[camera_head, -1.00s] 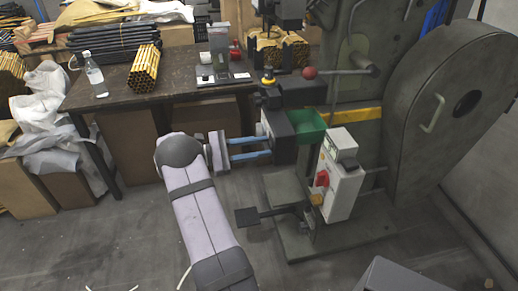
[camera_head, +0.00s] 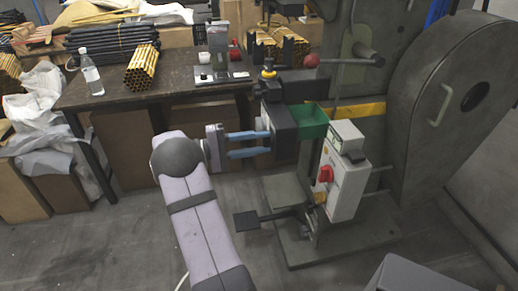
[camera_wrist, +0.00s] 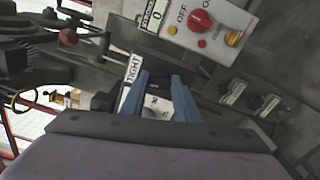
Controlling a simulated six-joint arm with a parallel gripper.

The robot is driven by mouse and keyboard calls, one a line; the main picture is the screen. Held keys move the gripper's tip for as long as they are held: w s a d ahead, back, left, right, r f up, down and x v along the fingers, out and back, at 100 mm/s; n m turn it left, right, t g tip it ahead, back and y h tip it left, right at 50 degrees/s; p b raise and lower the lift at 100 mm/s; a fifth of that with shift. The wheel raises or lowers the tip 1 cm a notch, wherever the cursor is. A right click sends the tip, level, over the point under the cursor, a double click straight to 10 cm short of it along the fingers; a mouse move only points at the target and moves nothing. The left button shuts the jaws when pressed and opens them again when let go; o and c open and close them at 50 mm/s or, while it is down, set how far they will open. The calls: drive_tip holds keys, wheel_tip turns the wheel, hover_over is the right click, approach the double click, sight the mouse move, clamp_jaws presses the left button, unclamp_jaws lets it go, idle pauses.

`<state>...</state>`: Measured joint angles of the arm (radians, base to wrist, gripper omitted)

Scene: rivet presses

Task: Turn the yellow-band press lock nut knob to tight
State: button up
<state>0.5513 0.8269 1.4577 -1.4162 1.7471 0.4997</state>
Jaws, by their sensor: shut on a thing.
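The press (camera_head: 365,90) with the yellow band (camera_head: 362,110) stands right of centre in the head view. My gripper (camera_head: 270,144) reaches in from the left to the dark block (camera_head: 284,125) on the press. In the wrist view my gripper (camera_wrist: 161,90) has its two blue fingers on either side of the lock nut knob (camera_wrist: 157,103), shut on it. The fingers and palm hide much of the knob. A white label reading TIGHT (camera_wrist: 132,69) lies just beyond the left fingertip. The knob's exact angle is hard to read.
A green bin (camera_head: 312,130) sits right beside the block. A control box (camera_head: 342,185) with a red switch (camera_head: 326,174) hangs below it. A red ball handle (camera_head: 311,61) sticks out above. A workbench (camera_head: 120,97) with a bottle (camera_head: 92,76) and rod bundles stands behind left.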

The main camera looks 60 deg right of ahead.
drive_tip(key=shift+f+m+b, duration=0.15)
drive_tip(key=shift+m+b, duration=0.8)
drive_tip(key=shift+m, duration=0.25)
drive_tip(key=o, duration=1)
drive_tip(key=shift+o, duration=0.2)
drive_tip(key=shift+w+a, duration=0.1)
drive_tip(key=v, duration=0.7)
drive_tip(key=shift+p, duration=0.3)
drive_tip(key=shift+a, duration=0.1)
